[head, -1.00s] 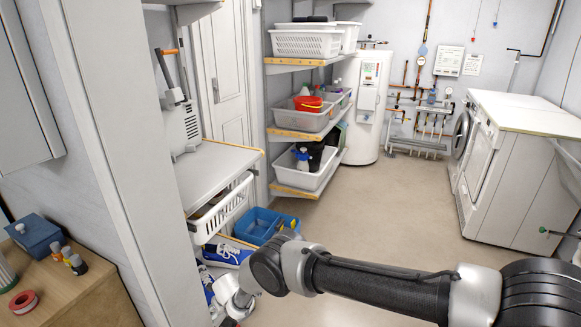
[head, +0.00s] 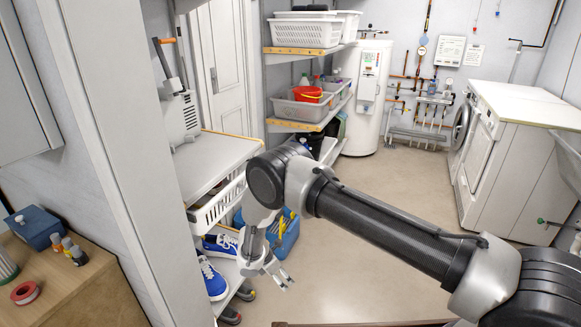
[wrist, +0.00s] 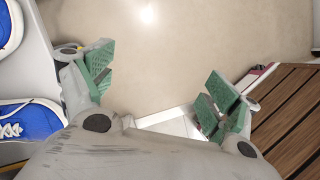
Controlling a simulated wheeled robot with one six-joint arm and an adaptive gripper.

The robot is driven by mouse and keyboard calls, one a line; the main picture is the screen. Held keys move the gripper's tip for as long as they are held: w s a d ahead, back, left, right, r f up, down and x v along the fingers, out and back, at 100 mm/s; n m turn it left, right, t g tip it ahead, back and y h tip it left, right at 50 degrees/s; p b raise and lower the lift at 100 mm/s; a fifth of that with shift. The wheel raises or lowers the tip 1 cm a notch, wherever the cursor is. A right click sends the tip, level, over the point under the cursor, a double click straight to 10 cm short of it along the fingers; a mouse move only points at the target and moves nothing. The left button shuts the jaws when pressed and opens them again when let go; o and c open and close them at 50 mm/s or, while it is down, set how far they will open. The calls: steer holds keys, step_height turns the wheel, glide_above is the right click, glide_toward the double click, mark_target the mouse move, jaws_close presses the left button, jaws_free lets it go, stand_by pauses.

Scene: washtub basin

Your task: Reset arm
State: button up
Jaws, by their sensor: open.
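My gripper (head: 279,274) hangs from my raised arm near the lower middle of the head view, in front of the low shelf with shoes. In the wrist view, my gripper's green-padded fingers (wrist: 155,92) are spread wide apart. Nothing is between them but the beige floor (wrist: 190,50).
Blue shoes (head: 213,278) stand on the low shelf left of my gripper and also show in the wrist view (wrist: 28,122). A blue caddy (head: 285,238) is behind my gripper. A slatted wooden surface (wrist: 290,115) lies at right in the wrist view. Floor (head: 390,195) beyond is clear.

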steer(key=s+d+r+m+g, duration=0.1)
steer(key=d+r+m, duration=0.5)
steer(key=r, duration=0.6)
steer(key=s+d+r+m+g, duration=0.1)
steer(key=s+d+r+m, duration=0.15)
steer(key=d+r, duration=0.65)
steer(key=s+d+r+m+g, duration=0.1)
steer(key=d+r+m, duration=0.45)
steer(key=r, duration=0.85)
steer(key=s+d+r+m+t+y, duration=0.2)
steer(key=s+d+r+m, duration=0.3)
steer(key=s+d+r, duration=0.5)
steer(key=s+d+r+m+t+y, duration=0.2)
steer(key=s+d+r+m, duration=0.4)
steer(key=s+d+r, duration=0.4)
steer(key=s+r+t, duration=0.1)
steer(key=s+r, duration=0.4)
steer(key=r, duration=0.1)
